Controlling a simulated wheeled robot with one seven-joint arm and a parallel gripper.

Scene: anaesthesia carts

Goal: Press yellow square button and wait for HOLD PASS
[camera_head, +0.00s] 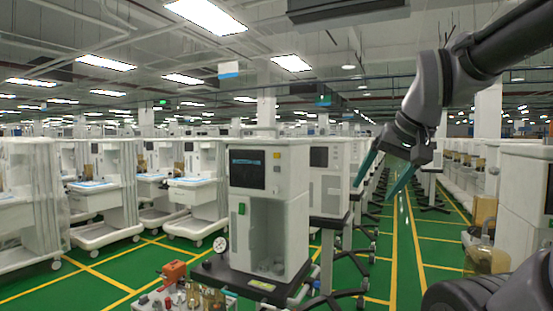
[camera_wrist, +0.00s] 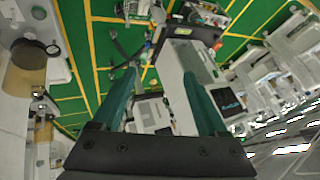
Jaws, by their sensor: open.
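The white anaesthesia cart (camera_head: 292,205) stands in the middle of the head view, with a dark screen (camera_head: 248,168) on its upper front. A small yellow square button (camera_head: 277,155) is to the right of the screen, with other small marks below it. The screen text is too small to read. My gripper (camera_head: 371,192) is raised to the right of this cart, apart from it, with its teal fingers open and empty. In the wrist view my open gripper (camera_wrist: 160,73) has a cart with a dark screen (camera_wrist: 228,101) beyond the right finger. I cannot make out the yellow button there.
A low table with a red device (camera_head: 174,272) and brass fittings stands at the front. A round gauge (camera_head: 220,245) is beside the cart. More carts stand at left (camera_head: 105,180) and along the right. Green floor (camera_head: 415,250) with yellow lines is open at right centre.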

